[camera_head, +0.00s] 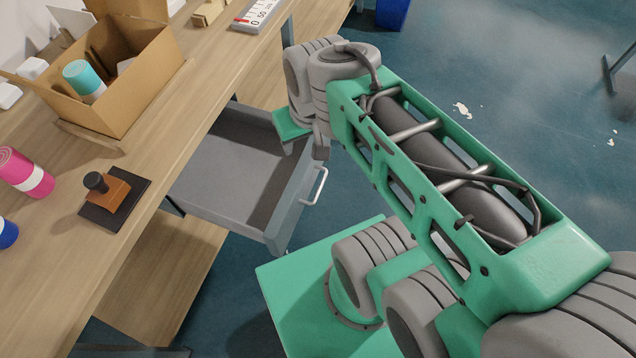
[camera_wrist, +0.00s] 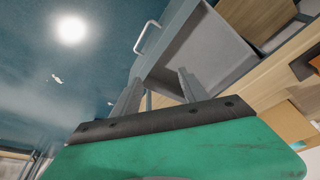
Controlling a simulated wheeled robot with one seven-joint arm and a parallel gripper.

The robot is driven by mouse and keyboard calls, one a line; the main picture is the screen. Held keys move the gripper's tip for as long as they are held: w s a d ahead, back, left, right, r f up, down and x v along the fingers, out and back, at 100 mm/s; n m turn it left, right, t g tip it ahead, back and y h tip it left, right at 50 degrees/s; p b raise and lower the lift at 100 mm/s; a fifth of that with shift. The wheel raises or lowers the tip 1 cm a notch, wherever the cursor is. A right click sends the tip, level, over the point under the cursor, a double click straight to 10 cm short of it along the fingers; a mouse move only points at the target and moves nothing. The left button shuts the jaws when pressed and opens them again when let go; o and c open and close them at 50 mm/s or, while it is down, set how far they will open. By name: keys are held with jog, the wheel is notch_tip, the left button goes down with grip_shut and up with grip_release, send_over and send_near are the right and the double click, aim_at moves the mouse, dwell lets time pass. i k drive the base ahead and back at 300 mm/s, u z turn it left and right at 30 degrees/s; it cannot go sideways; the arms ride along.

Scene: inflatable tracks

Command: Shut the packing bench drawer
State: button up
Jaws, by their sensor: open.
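The packing bench (camera_head: 190,120) runs along the left of the head view. Its grey drawer (camera_head: 225,165) is pulled out below the top and looks empty. A light bar handle (camera_head: 316,187) is on the drawer's front panel, and it also shows in the wrist view (camera_wrist: 146,36). My gripper (camera_head: 318,148) is close to the drawer's far front corner in the head view. In the wrist view my gripper (camera_wrist: 158,85) has its two fingers apart with nothing held, and the drawer (camera_wrist: 205,50) lies beyond them. I cannot tell whether a finger touches the drawer.
An open cardboard box (camera_head: 130,80) with a teal-capped item stands on the bench. A stamp on a dark pad (camera_head: 112,193), a pink roll (camera_head: 25,173) and a scale (camera_head: 257,14) are also there. The blue floor (camera_head: 480,60) right of the drawer is mostly clear.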

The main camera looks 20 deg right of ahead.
aim_at(240, 178)
jog(key=z, duration=1.3)
jog(key=k, duration=0.9)
jog(key=u, duration=1.6)
jog(key=i, duration=0.5)
jog(key=z, duration=0.05)
